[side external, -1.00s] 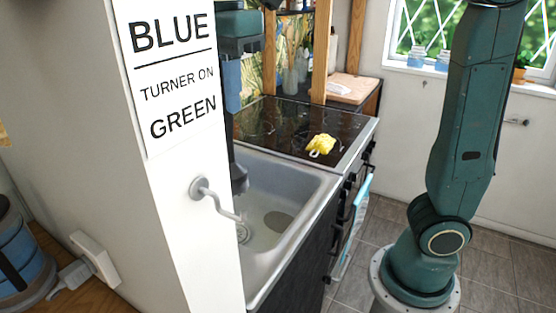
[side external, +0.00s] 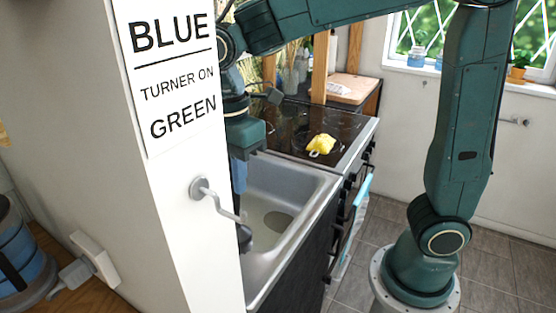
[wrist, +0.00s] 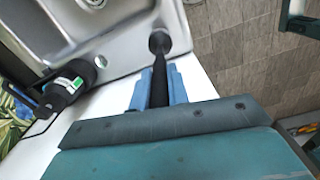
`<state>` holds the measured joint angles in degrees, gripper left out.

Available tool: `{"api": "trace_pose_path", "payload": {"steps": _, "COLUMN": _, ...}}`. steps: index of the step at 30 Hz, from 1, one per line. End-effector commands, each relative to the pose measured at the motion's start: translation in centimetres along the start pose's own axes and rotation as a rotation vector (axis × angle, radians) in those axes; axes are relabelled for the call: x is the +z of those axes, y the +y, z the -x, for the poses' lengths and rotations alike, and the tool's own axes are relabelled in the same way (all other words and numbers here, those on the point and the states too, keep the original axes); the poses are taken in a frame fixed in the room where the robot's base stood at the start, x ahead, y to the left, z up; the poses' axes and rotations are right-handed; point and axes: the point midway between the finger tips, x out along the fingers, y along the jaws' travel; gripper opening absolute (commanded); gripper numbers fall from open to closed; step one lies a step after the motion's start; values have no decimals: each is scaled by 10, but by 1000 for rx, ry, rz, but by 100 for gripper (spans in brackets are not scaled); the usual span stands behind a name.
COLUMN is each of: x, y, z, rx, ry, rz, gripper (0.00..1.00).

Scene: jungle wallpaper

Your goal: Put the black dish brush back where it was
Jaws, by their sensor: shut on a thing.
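My gripper (side external: 238,172) has blue fingers and is shut on the black dish brush (wrist: 159,72). In the wrist view the brush's dark handle lies between the fingers (wrist: 158,88) and its round head points away from me. In the side view the brush hangs head down, and its head (side external: 244,238) shows over the near left part of the grey sink (side external: 310,180). The white panel's edge hides part of the gripper and brush there. I cannot tell whether the head touches the sink.
A white panel with text (side external: 178,110) and a grey hook (side external: 205,192) stands close in front. A yellow item (side external: 321,144) lies on the black stove (side external: 290,122). A black bottle with a green label (wrist: 65,90) is beside the sink in the wrist view.

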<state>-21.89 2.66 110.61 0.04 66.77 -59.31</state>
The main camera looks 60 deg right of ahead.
Motion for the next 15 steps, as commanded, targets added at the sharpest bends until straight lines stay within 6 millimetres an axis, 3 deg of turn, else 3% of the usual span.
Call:
{"api": "trace_pose_path", "payload": {"steps": 4, "x": 0, "y": 0, "z": -14, "rx": -1, "ry": 0, "rz": 0, "gripper": 0}}
{"api": "trace_pose_path", "payload": {"steps": 15, "x": 0, "y": 0, "z": -25, "rx": -1, "ry": 0, "rz": 0, "gripper": 0}}
